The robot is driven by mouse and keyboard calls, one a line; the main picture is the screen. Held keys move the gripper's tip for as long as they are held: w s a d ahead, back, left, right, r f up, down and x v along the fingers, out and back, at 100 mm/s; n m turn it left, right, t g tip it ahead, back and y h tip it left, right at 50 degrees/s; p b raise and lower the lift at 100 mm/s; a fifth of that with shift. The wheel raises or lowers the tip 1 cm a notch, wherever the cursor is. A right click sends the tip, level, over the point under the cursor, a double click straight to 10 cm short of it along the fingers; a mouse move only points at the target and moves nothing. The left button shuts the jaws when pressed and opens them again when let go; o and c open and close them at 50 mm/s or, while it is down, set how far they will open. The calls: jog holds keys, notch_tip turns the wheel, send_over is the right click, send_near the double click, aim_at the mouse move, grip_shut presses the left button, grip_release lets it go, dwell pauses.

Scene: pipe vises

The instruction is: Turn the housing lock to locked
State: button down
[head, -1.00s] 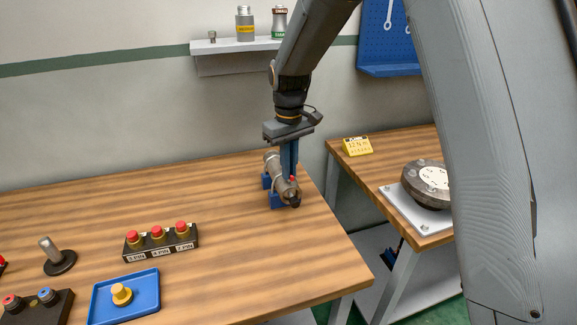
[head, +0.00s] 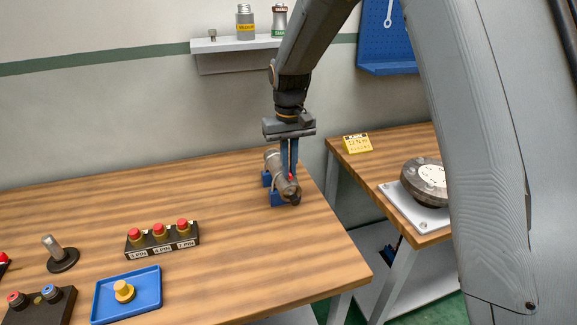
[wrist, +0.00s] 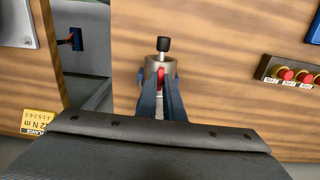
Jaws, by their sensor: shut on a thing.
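The housing (head: 273,163) is a grey metal cylinder lying in blue supports (head: 278,199) near the right end of the long bench. My gripper (head: 290,176) points down at its near end, with its blue fingers close together. In the wrist view, the fingertips (wrist: 161,80) are shut on a small red part (wrist: 161,74) on top of the housing, which looks like the lock. A black knob on a pale stem (wrist: 163,44) sticks out of the housing's end beyond the fingers. The fingers hide most of the red part, and I cannot read any lock marking.
A black box with red buttons (head: 150,246), a blue tray (head: 149,302) with a yellow knob and a lever on a round base (head: 63,262) stand to the left. A second bench with a round flange (head: 428,180) and a yellow sign (head: 357,144) is right, across a gap.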

aim_at(290, 172)
jog(key=c, duration=1.9)
grip_release()
jog(key=shift+o, duration=0.2)
jog(key=shift+r+b, duration=1.15)
jog(key=shift+r, duration=2.8)
jog(key=shift+s, duration=0.1)
jog(key=s+d+f+m, duration=0.1)
jog(key=s+d+f, duration=0.2)
jog(key=s+d, duration=0.2)
jog(key=s+d+f+m+t, duration=0.1)
jog(key=s+d+f, duration=0.2)
jog(key=s+d, duration=0.3)
jog(key=s+d+f+m, duration=0.1)
jog(key=s+d+f, duration=0.3)
jog(key=s, duration=0.7)
jog(key=shift+s+d, duration=0.25)
jog(key=shift+d, duration=0.7)
